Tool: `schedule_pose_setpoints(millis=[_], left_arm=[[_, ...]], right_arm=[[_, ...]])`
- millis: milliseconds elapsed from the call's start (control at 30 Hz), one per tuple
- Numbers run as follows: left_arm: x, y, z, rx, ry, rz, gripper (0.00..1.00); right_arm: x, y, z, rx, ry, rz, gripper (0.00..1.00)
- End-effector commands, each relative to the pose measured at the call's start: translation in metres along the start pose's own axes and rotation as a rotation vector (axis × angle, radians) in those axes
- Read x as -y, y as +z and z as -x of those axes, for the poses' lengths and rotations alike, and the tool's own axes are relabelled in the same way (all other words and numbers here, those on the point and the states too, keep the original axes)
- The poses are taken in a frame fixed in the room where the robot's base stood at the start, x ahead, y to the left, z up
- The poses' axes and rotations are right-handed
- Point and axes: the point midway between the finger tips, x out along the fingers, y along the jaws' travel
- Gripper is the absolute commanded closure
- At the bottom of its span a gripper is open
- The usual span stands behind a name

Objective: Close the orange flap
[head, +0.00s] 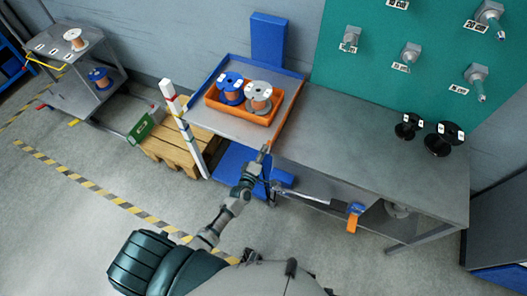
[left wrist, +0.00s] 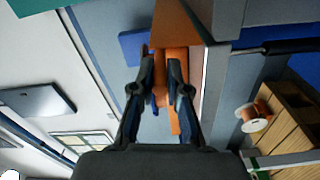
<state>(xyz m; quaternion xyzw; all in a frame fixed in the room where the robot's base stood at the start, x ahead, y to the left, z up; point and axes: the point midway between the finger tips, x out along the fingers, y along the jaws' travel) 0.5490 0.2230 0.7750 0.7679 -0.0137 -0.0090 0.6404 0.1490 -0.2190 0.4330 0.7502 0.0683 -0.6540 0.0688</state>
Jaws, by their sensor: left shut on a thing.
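An orange strip (head: 288,114), which looks like the flap, runs along the right edge of the blue-rimmed grey tray table. My left gripper (head: 265,151) is at the near end of this strip, by the table's front corner. In the left wrist view the fingers of my left gripper (left wrist: 161,70) are shut on an orange part, with a wider orange surface (left wrist: 178,28) just beyond. The fingers hide part of what they hold. I cannot see the flap's hinge. My right gripper is not in view.
An orange crate (head: 213,99) on the tray table holds a blue spool (head: 231,88) and a grey spool (head: 259,97). A grey workbench (head: 370,155) adjoins on the right, with two black spools (head: 444,139) at its back. A wooden pallet (head: 178,150) and white post (head: 184,130) stand left.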

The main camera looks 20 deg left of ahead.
Motion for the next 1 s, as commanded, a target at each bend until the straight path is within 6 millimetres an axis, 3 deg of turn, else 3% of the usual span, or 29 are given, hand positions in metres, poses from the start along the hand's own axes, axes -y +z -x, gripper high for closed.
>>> schedule_pose_setpoints(millis=[67,100,167,200,567,1000], left_arm=[[0.007,0.003,0.003,0.008,-0.016,-0.001,1.00],[0.007,0.003,0.003,0.009,-0.016,-0.001,0.78],[0.007,0.003,0.003,0.008,-0.015,-0.001,0.63],[0.006,0.003,0.003,0.007,-0.014,-0.001,0.61],[0.004,0.002,0.009,0.004,-0.007,-0.001,0.61],[0.005,0.002,0.097,0.006,-0.012,-0.001,0.61]], right_arm=[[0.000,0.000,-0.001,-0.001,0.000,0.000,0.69],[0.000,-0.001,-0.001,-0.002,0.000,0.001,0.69],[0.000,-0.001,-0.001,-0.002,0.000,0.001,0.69],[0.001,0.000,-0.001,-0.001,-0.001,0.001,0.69],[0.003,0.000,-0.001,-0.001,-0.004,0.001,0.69],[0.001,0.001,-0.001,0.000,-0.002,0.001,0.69]])
